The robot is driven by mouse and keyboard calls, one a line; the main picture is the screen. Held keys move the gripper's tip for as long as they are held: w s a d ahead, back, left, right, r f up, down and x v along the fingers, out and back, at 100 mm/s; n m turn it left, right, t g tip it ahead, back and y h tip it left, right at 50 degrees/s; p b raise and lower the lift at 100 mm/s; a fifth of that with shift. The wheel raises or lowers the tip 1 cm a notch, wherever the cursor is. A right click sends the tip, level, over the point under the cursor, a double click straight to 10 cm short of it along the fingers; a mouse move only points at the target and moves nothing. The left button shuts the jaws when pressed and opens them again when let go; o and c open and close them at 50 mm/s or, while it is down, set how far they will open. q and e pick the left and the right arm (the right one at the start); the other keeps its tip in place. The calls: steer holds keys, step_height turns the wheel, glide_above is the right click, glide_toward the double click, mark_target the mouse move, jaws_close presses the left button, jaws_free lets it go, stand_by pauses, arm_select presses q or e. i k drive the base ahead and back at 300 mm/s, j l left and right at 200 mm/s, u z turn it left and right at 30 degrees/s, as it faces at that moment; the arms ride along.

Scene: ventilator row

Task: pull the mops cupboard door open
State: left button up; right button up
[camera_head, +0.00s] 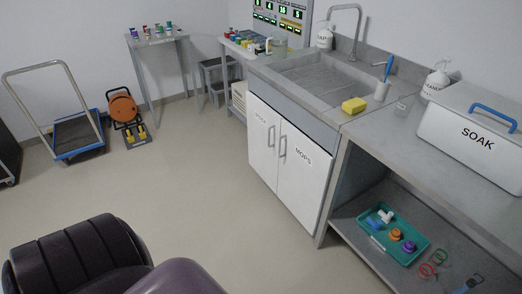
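The mops cupboard door (303,172) is the right one of two white doors under the sink counter. It carries the label MOPS near its top and a grey vertical bar handle (283,147) at its left edge. It looks shut. Neither of my grippers shows; only dark rounded parts of my own body fill the bottom left.
The floor before the cupboard is clear. Right of it, an open shelf (353,207) holds a green tray (420,243). A sink (318,80), yellow sponge (354,105) and SOAK box (474,135) are above. A trolley (76,135) and orange reel (123,108) stand far left.

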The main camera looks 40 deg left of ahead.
mark_target(304, 168)
steer(key=u, duration=1)
steer(key=i+j+z, duration=0.1)
steer(key=i+j, duration=0.3)
